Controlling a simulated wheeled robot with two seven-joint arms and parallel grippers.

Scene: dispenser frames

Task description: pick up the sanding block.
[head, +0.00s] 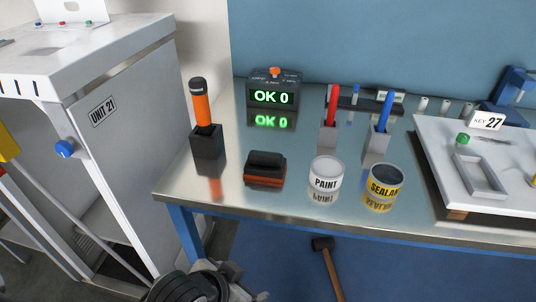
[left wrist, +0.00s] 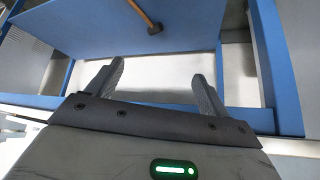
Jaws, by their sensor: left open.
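The sanding block (head: 265,168), with a black grip on top and a brown-orange base, lies near the front edge of the metal table, left of the paint can. My left gripper (head: 230,272) shows at the bottom of the head view, in front of the table edge and apart from the block. In the left wrist view my left gripper (left wrist: 158,80) has its two fingers spread with nothing between them. The block is not visible in that view. My right gripper is not in view.
A black holder with an orange-handled tool (head: 202,115) stands left of the block. A paint can (head: 326,176) and a sealant can (head: 384,187) stand to its right. An "OK 0" display (head: 272,90) is behind. A hammer (head: 328,265) shows below the table, also in the left wrist view (left wrist: 150,22).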

